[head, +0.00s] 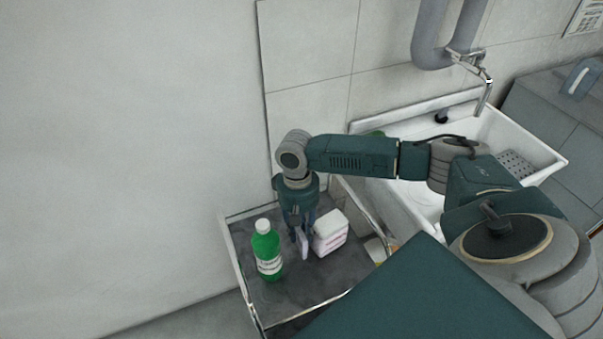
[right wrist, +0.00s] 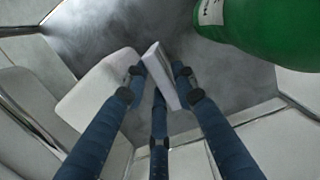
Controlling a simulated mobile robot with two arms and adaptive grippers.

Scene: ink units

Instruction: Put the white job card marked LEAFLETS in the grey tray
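My right gripper (head: 300,228) points down over a dark grey, rimmed trolley top (head: 290,292). In the right wrist view its blue fingers (right wrist: 160,72) close on both sides of a thin white slab (right wrist: 163,78), which also shows pale below the fingers in the head view (head: 304,246). No lettering on the slab is readable, so I cannot tell whether it is the LEAFLETS card. Whether its lower edge touches the trolley top is unclear. No separate grey tray is plain to see. My left gripper is out of view.
A green bottle with a white cap (head: 266,250) stands just left of the gripper. A white block (head: 331,232) sits close on its right. A white sink (head: 405,205) is behind to the right. The trolley top's front is clear.

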